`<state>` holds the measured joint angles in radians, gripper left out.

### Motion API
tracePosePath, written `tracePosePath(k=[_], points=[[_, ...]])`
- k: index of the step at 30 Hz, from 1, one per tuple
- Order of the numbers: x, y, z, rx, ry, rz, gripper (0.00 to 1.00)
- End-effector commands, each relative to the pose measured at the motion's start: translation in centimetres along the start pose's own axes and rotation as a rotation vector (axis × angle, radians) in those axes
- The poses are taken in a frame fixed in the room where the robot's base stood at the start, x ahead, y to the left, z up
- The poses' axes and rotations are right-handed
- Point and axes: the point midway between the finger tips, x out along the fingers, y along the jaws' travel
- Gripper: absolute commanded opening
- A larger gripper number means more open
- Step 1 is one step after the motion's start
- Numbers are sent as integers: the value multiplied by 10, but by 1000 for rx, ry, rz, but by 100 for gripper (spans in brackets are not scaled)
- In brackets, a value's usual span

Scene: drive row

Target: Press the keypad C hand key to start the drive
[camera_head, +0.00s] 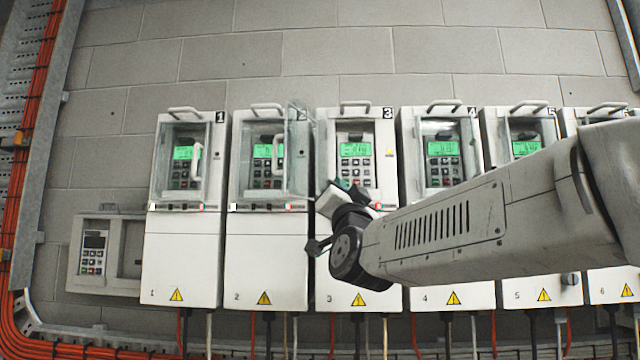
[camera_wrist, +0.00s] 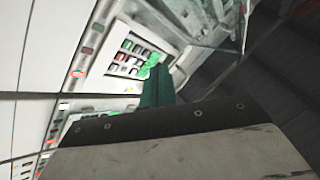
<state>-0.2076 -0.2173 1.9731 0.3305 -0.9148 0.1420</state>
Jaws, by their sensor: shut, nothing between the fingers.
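A row of numbered white drives has keypads with green displays. I cannot read a letter C on any of them. The drive 3 keypad (camera_head: 356,163) shows a lit green display and dark, grey and red keys, with no cover in front of it. My gripper (camera_head: 345,186) is shut and empty, at the lower edge of this keypad. In the wrist view, the green fingertips (camera_wrist: 152,66) overlap the corner of a keypad (camera_wrist: 128,54) and hide some of its keys. I cannot tell whether they touch a key.
A clear cover (camera_head: 298,150) stands swung out between drives 2 and 3, close to the left of my gripper. Drives 1 (camera_head: 185,250) and 4 (camera_head: 440,185) have clear covers over their keypads. A separate small keypad unit (camera_head: 93,254) hangs at lower left.

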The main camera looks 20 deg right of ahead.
Motion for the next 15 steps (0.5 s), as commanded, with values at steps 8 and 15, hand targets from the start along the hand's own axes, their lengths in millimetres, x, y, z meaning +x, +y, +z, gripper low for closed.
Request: tracePosePath(k=[8, 15], points=[[-1, -3, -29, 20, 139, -14, 0], [-1, -3, -29, 22, 138, -14, 0]])
